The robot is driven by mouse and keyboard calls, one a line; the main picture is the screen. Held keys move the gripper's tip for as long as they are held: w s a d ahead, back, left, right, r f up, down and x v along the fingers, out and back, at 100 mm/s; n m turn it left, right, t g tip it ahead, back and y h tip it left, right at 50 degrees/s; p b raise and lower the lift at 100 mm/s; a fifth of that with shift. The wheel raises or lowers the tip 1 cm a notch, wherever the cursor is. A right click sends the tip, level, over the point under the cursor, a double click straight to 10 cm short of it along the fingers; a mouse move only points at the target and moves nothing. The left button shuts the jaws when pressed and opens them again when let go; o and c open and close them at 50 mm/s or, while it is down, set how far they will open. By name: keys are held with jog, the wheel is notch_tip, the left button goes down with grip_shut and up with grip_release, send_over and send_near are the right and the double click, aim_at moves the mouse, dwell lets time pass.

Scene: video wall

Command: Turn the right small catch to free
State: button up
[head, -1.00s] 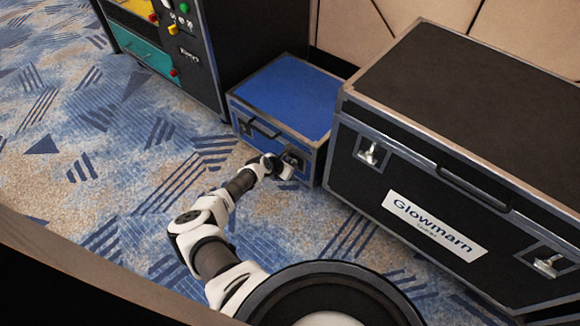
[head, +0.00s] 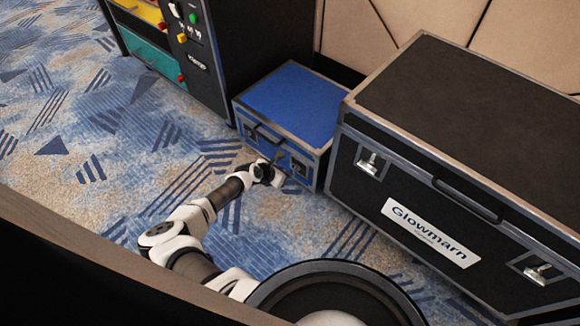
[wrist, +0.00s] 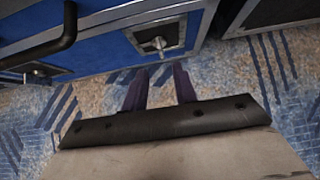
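A small blue case (head: 297,98) with metal edges stands on the carpet; its front also shows in the wrist view (wrist: 105,58). Its right small catch (head: 298,167) is a metal turn-piece on a recessed plate, seen up close in the wrist view (wrist: 158,43). The left catch (wrist: 38,70) is partly in view, beyond the black handle (wrist: 62,38). My gripper (head: 277,174) is low in front of the right catch. In the wrist view its two dark fingers (wrist: 161,72) are apart and empty, just short of the catch and not visibly touching it.
A large black case (head: 430,180) with bigger catches stands close on the right. A dark cabinet (head: 225,55) with coloured drawers stands at the back left. The patterned carpet (head: 120,150) in front is clear.

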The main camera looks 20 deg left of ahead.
jog(key=p+v, duration=0.1)
jog(key=v, duration=0.4)
jog(key=shift+s+r, duration=0.3)
